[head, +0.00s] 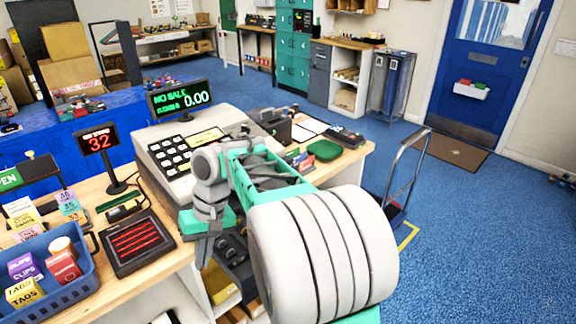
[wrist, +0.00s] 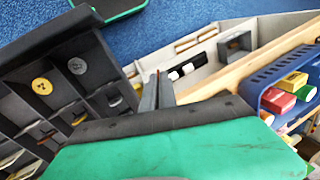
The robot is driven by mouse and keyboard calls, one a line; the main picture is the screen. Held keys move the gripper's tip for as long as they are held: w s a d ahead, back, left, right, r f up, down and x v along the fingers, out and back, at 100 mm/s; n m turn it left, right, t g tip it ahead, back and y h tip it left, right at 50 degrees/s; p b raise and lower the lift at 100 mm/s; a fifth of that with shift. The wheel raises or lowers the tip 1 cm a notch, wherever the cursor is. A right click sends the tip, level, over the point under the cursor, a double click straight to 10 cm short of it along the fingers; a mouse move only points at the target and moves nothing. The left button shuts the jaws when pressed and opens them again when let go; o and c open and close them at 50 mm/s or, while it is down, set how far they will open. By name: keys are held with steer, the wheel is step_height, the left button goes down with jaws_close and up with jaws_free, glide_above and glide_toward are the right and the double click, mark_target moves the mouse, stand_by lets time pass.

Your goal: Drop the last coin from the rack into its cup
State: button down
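My gripper (wrist: 157,92) points down over the open cash drawer, with its two dark fingers close together. A thin brown edge shows between the fingertips, seemingly a coin (wrist: 157,76) seen edge-on. The black drawer insert with square cups (wrist: 62,105) is at left in the wrist view. One cup shows a yellow coin, another a silver one, and others have brownish coins. In the head view, my gripper (head: 205,250) is beside the counter, above the drawer (head: 233,255), and its fingertips are small. The black rack with red slots (head: 135,242) lies on the counter; I see no coin in it.
The cash register (head: 180,155) stands behind the drawer. A blue basket (head: 75,290) of small boxes is at the counter's left, and a red number display (head: 100,142) stands behind the rack. A hand truck (head: 405,180) stands on the floor at right.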

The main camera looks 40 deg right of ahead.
steer(key=s+d+r+m+t+h+p, duration=0.1)
steer(key=s+d+r+m, duration=0.1)
steer(key=d+r+m, duration=0.45)
steer(key=s+d+r+m+t+h, duration=0.1)
steer(key=s+d+r+m, duration=0.2)
steer(key=d, duration=0.7)
steer(key=s+d+r+m+t+h+p, duration=0.1)
steer(key=d+r+m, duration=0.45)
steer(key=d, duration=0.25)
step_height(320, 180, down, 6)
steer(key=b, duration=0.7)
steer(key=shift+w+d+m, duration=0.25)
steer(key=shift+m, duration=0.15)
steer(key=shift+f, duration=0.1)
steer(key=c, duration=1.6)
jaws_free()
